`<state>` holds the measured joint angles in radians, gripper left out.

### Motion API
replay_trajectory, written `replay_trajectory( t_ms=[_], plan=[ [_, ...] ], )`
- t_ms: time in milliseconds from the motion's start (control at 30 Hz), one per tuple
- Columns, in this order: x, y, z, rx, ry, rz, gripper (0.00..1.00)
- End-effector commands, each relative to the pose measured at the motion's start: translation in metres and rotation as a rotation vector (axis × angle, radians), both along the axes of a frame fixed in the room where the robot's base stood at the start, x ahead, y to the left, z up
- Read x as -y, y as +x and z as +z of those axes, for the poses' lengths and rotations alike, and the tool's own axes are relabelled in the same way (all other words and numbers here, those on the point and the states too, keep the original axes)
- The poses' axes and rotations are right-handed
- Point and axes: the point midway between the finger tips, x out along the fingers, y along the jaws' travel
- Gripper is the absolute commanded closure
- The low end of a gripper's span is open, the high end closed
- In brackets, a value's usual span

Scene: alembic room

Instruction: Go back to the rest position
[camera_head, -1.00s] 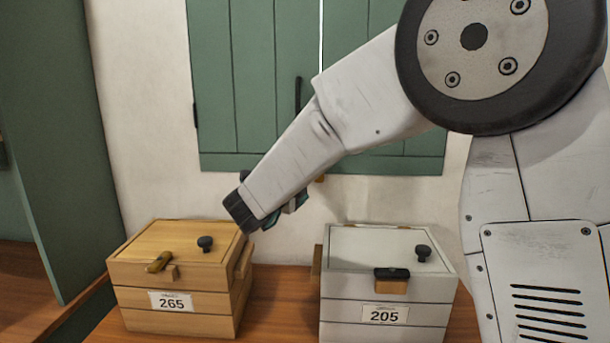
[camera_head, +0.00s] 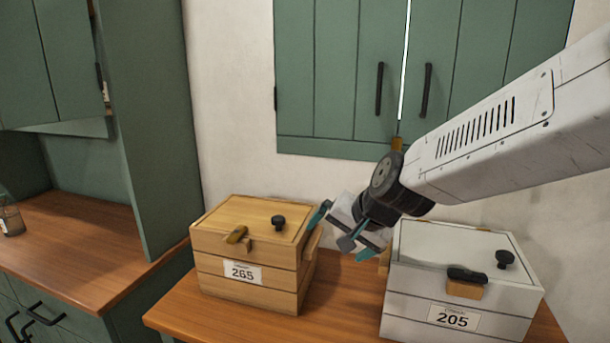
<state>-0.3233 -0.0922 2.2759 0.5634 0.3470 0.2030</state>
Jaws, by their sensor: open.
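My gripper (camera_head: 338,240) hangs between the two boxes, above the table and in front of the wall. Its two teal-tipped fingers are spread apart with nothing seen between them. One finger is close to the right edge of the wooden box (camera_head: 245,288) labelled 265; I cannot tell whether they touch. The white box (camera_head: 410,300) labelled 205 stands to the right of the gripper. Both lids look closed.
The boxes stand on a brown wooden table (camera_head: 180,312). Green wall cabinets (camera_head: 335,80) hang behind. A green side panel (camera_head: 160,130) and a wooden counter (camera_head: 75,235) with a glass jar (camera_head: 11,221) are at the left.

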Motion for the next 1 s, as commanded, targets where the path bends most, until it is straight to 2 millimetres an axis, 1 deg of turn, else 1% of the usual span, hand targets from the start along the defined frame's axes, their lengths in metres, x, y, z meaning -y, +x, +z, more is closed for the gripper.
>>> replay_trajectory(
  t_ms=[33,67,100,167,200,267,300,400,433,500,600,767,933,967,1000],
  plan=[
    [0.016,-0.029,0.001,-0.047,-0.053,0.078,0.0],
    [0.025,-0.048,0.0,-0.082,-0.089,0.129,0.0],
    [0.039,-0.073,-0.001,-0.128,-0.139,0.193,0.0],
    [0.062,-0.11,-0.003,-0.198,-0.211,0.276,0.0],
    [0.078,-0.134,-0.003,-0.244,-0.258,0.324,0.0],
    [0.105,-0.171,-0.002,-0.312,-0.327,0.382,0.0],
    [0.122,-0.194,-0.001,-0.354,-0.369,0.407,0.0],
    [0.158,-0.241,0.002,-0.433,-0.453,0.432,0.0],
    [0.166,-0.252,0.003,-0.443,-0.472,0.428,0.0],
    [0.181,-0.268,0.006,-0.448,-0.501,0.403,0.0],
    [0.191,-0.276,0.012,-0.408,-0.514,0.356,0.0],
    [0.195,-0.279,0.02,-0.37,-0.511,0.312,0.0],
    [0.196,-0.279,0.02,-0.372,-0.509,0.306,0.0],
    [0.196,-0.279,0.02,-0.372,-0.509,0.306,0.03],
    [0.196,-0.279,0.02,-0.371,-0.508,0.306,0.14]
  ],
)
